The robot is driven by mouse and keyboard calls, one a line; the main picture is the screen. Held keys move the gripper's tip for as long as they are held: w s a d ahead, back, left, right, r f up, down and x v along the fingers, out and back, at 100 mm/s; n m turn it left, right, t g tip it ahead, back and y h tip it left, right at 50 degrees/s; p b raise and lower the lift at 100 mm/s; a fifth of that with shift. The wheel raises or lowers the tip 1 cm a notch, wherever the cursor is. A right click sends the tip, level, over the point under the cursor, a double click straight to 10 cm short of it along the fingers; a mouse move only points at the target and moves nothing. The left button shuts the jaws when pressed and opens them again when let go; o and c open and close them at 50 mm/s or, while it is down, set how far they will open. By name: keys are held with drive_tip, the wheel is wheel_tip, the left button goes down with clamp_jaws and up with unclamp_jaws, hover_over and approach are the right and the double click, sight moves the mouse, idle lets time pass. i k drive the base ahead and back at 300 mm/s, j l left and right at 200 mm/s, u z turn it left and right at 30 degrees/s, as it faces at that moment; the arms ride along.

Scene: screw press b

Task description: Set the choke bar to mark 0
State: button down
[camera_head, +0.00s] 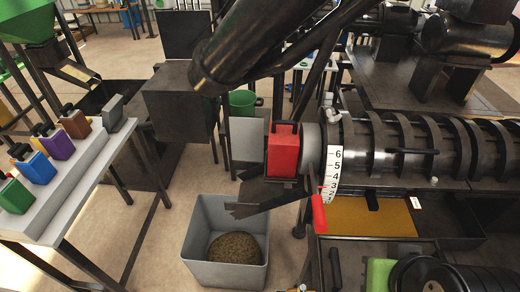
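The choke bar shows as a red handle (319,213) on a dark rod at the discharge end of the screw press (400,145). It hangs down and slightly right, beside the lower end of a curved white scale (334,172). The scale reads 6 at the top and counts down through 5, 4 and 3. The lowest marks are small and crowded by the handle, so I cannot tell the exact mark the bar is at. I cannot make out my gripper in this view, and nothing is seen touching the handle.
A red block (283,150) sits left of the scale. A grey bin (203,273) with brown material stands on the floor below. A yellowish tray (368,218) lies under the press. A grey bench (60,200) with coloured containers is at left. A thick black cylinder (250,45) crosses the top.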

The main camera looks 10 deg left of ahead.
sight(310, 158)
drive_tip(key=j+u, duration=0.35)
drive_tip(key=j, duration=0.15)
drive_tip(key=i+j+u, duration=0.1)
drive_tip(key=j+u, duration=0.25)
drive_tip(key=j, duration=0.15)
drive_tip(key=i+j+u, duration=0.1)
drive_tip(key=j+u, duration=0.25)
drive_tip(key=j, duration=0.15)
